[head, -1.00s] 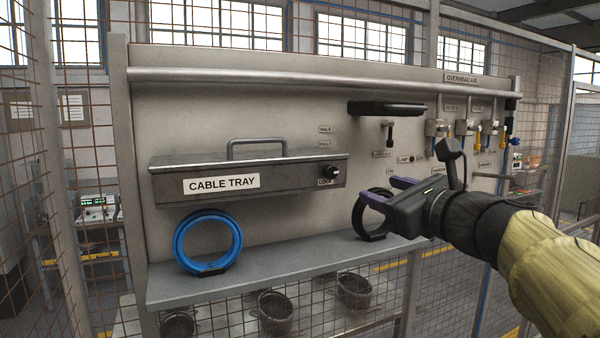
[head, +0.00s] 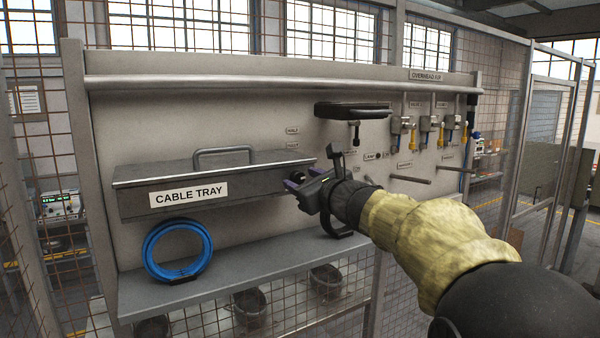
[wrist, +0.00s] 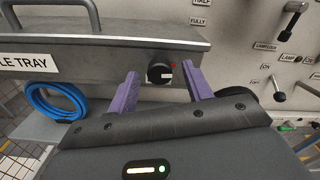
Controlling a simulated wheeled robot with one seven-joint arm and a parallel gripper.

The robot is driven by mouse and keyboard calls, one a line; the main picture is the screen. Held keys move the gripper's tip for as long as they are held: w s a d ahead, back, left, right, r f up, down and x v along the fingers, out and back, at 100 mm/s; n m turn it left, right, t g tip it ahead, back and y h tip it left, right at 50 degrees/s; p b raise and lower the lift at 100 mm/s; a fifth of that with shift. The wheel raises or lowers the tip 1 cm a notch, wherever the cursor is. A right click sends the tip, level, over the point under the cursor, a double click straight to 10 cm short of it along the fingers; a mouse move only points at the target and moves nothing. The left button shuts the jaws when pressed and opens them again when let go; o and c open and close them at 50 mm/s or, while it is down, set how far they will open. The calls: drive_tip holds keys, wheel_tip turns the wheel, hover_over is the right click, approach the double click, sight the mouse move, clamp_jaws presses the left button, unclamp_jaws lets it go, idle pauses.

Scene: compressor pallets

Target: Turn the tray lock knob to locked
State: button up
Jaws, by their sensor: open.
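The cable tray (head: 225,187) is a grey box with a top handle, mounted on the panel, and it also shows in the wrist view (wrist: 110,50). Its black lock knob (wrist: 158,73) sits at the right end of the tray front, with a small red mark at its upper right. My gripper (wrist: 160,88) is open, its two purple fingers to the left and right of the knob, with gaps visible on both sides. In the head view my gripper (head: 294,186) is at the tray's right end and hides most of the knob. The lock label is mostly hidden.
A blue cable coil (head: 178,250) stands on the shelf (head: 215,281) below the tray. A black ring (head: 338,228) stands there partly behind my gripper. A black clamp-like fixture (head: 353,110), valves (head: 425,130) and pegs (head: 410,180) are on the panel to the right.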

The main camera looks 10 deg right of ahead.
drive_tip(key=shift+w+a, duration=0.15)
drive_tip(key=shift+w, duration=0.35)
drive_tip(key=shift+c, duration=0.4)
drive_tip(key=c, duration=0.9)
